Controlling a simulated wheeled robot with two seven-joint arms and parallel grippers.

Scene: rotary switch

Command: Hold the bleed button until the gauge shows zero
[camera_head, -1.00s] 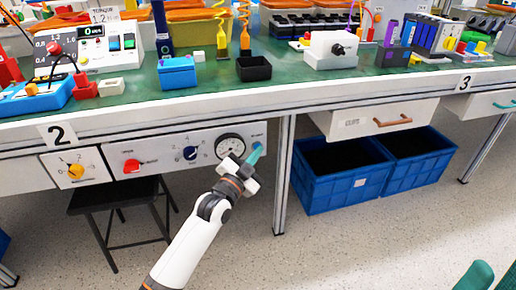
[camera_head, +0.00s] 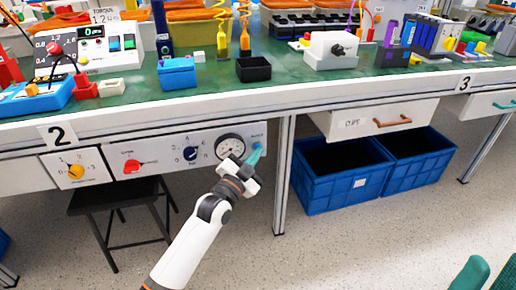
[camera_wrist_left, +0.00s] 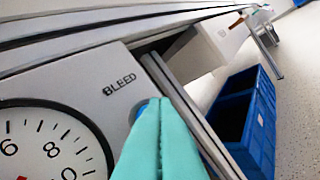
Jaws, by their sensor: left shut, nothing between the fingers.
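The gauge (camera_head: 230,147) is a round white dial on the grey panel under the bench. It is partly cut off in the left wrist view (camera_wrist_left: 48,140), with a bit of red at the lower edge; I cannot read its needle. The blue bleed button (camera_head: 258,147) is at the panel's right end; in the left wrist view its edge (camera_wrist_left: 142,108) shows beside the BLEED label, mostly hidden by my fingers. My left gripper (camera_head: 255,155) is shut and empty, its teal fingertips at the button. I cannot tell whether they press it. My right gripper is not in view.
The same panel bears a red knob (camera_head: 132,166) and a dark blue knob (camera_head: 190,154). A yellow knob (camera_head: 76,171) is on a plate further left. A black stool (camera_head: 120,196) stands below. Blue crates (camera_head: 335,190) stand right of the table leg (camera_head: 283,180).

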